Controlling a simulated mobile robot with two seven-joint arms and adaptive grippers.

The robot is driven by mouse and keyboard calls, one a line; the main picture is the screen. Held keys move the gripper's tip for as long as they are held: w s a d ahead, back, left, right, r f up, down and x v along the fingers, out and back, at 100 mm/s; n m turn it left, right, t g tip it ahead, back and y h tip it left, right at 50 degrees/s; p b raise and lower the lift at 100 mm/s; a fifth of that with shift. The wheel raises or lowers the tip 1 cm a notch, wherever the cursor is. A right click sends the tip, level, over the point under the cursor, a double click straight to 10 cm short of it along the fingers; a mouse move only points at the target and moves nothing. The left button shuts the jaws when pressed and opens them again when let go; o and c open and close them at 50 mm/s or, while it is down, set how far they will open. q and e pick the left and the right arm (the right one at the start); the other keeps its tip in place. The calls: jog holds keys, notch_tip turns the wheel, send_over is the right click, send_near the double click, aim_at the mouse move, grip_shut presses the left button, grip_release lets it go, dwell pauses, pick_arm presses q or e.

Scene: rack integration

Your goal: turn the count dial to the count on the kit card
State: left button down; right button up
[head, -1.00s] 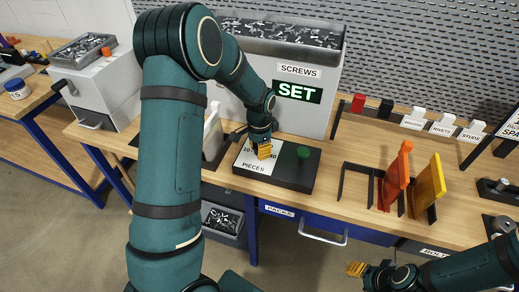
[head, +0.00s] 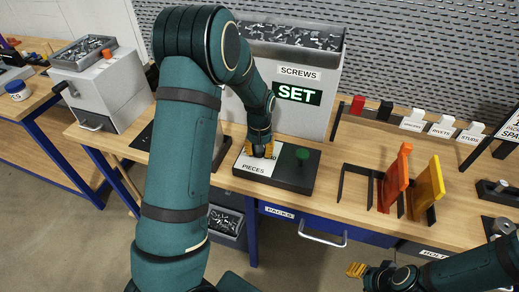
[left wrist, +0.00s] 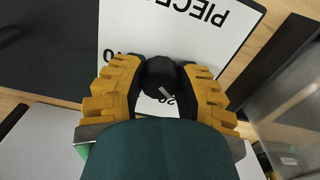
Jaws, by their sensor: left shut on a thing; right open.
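The count dial is a dark round knob (left wrist: 160,78) with a short white mark, on a white plate (head: 252,165) printed PIECES. My left gripper (head: 261,150) is over this plate. In the left wrist view its yellow fingers (left wrist: 160,95) are shut on the knob, one on each side. Part of the number 20 shows beside the knob; most other numbers are hidden. A white sign (head: 510,124) at the right edge is cut off and its count cannot be read. My right gripper (head: 366,270) is open and empty in front of the bench.
A green button (head: 302,154) stands on the dark base (head: 289,173) right of the plate. Behind is the grey SCREWS hopper (head: 322,112) with a lit SET display (head: 298,94). Orange (head: 396,178) and yellow (head: 428,191) upright plates stand to the right.

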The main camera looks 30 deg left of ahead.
pick_arm(q)
jog(key=n+p, duration=0.1)
jog(key=n, duration=0.2)
jog(key=shift+r+n, duration=0.1)
jog(key=shift+n, duration=0.3)
jog(key=shift+n+p, duration=0.6)
jog(key=shift+n, duration=1.1)
jog(key=c, duration=0.6)
grip_release()
notch_tip(320, 180, up, 12)
